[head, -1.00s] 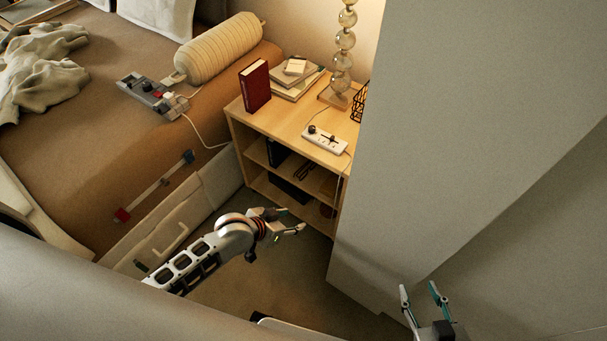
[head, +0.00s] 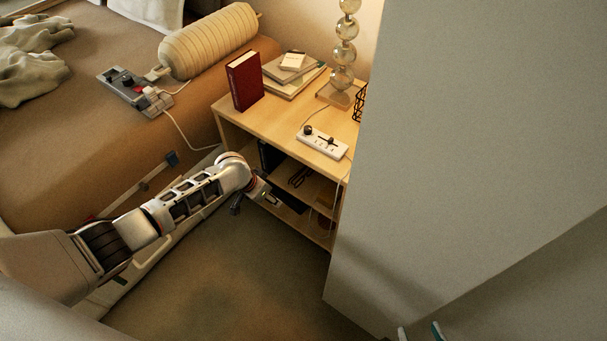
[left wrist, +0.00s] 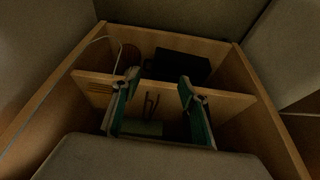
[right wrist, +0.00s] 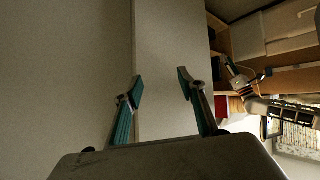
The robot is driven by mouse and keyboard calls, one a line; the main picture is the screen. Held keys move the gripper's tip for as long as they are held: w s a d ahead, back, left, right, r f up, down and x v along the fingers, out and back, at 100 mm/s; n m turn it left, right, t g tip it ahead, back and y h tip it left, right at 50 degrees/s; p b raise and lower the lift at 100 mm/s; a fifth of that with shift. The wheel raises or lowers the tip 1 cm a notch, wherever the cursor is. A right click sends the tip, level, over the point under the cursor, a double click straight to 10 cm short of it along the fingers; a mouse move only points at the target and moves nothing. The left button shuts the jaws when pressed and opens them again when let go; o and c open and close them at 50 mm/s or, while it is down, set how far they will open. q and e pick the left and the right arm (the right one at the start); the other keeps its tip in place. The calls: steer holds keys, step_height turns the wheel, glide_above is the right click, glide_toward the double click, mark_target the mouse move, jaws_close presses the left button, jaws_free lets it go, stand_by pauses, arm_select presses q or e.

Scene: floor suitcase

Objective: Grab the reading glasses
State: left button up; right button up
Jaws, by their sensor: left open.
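Thin dark loops that look like the reading glasses (head: 298,177) lie on the middle shelf of the wooden bedside cabinet (head: 228,122). In the left wrist view the dark loops (left wrist: 151,104) show between my fingers, close to a shelf edge. My left gripper (head: 268,198) is at the cabinet's open front, low and left of the glasses. In the left wrist view its fingers (left wrist: 158,80) are apart, with nothing held. My right gripper (head: 420,332) is at the bottom edge of the head view. Its fingers (right wrist: 160,87) are open and empty before a plain wall.
The cabinet top holds a red book (head: 244,82), stacked books (head: 292,78), a lamp (head: 343,52) and a white control strip (head: 322,141) whose cord hangs over the front. A black object (left wrist: 180,66) sits in the cabinet. A grey wall panel (head: 450,150) stands at right; the bed is at left.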

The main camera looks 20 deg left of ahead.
mark_target(292, 182)
arm_select(q)
steer(key=w+d+b, duration=0.1)
steer(key=w, duration=0.1)
steer(key=w+d+b, duration=0.1)
steer(key=w, duration=0.2)
steer(key=w+d+f+b, duration=0.1)
steer(key=w+d+b, duration=0.1)
steer(key=w, duration=0.1)
steer(key=shift+w, duration=0.25)
steer(key=b+x, duration=0.1)
steer(key=x, duration=0.1)
steer(key=shift+d+f, duration=0.1)
steer(key=shift+f, duration=0.25)
steer(key=shift+w+b, duration=0.15)
steer(key=shift+b, duration=0.2)
steer(key=shift+w, duration=0.15)
steer(key=shift+r, duration=0.3)
steer(key=c, duration=1)
arm_select(e)
steer(key=w+a+r+m+t+y, duration=0.1)
steer(key=w+a+r, duration=0.1)
steer(key=a+r, duration=0.2)
steer(key=shift+w+a+m+y, duration=0.3)
steer(key=shift+a+m, duration=0.1)
steer(key=shift+a, duration=0.2)
